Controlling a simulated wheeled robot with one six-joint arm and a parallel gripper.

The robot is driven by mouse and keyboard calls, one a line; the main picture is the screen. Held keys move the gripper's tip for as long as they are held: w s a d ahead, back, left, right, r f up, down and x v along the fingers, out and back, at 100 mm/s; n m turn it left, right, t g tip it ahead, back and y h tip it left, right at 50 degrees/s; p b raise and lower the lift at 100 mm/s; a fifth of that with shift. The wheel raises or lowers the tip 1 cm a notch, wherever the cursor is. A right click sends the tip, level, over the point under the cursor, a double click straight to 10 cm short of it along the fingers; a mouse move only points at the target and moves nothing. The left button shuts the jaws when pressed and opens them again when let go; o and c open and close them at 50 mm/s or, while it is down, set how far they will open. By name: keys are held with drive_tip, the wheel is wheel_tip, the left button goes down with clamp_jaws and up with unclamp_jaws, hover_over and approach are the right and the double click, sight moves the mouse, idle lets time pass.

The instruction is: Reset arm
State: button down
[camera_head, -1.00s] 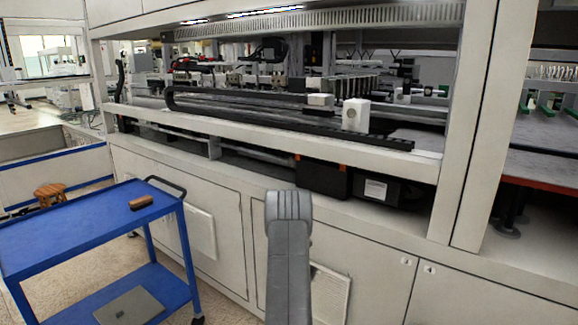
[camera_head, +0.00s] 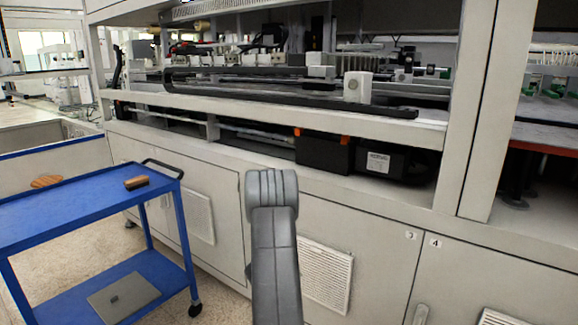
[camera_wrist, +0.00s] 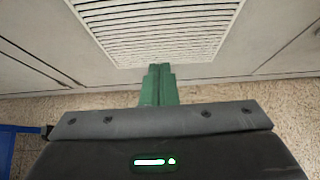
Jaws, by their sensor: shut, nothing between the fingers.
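My gripper (camera_wrist: 159,82) shows in the wrist view as two green fingers closed together with nothing between them. It points toward a white vent grille (camera_wrist: 158,25) on a cabinet door, with speckled floor below. I cannot tell the exact gap to the grille. In the head view my grey arm rises in the middle foreground, and my gripper is hidden there. The same grille (camera_head: 326,275) stands to the right of the arm in that view.
A blue cart (camera_head: 75,222) stands at left, with a brown block (camera_head: 137,183) on top and a grey flat panel (camera_head: 123,298) on its lower shelf. A white machine frame with cabinets (camera_head: 380,262) spans the front. Floor (camera_head: 222,290) shows between cart and cabinets.

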drive_tip(key=s+a+f+t+h+b, duration=0.2)
drive_tip(key=s+a+f+b, duration=0.4)
drive_tip(key=f, duration=0.6)
drive_tip(key=shift+s+t+b, duration=0.4)
drive_tip(key=shift+s+b, duration=0.85)
drive_tip(key=shift+b, duration=0.25)
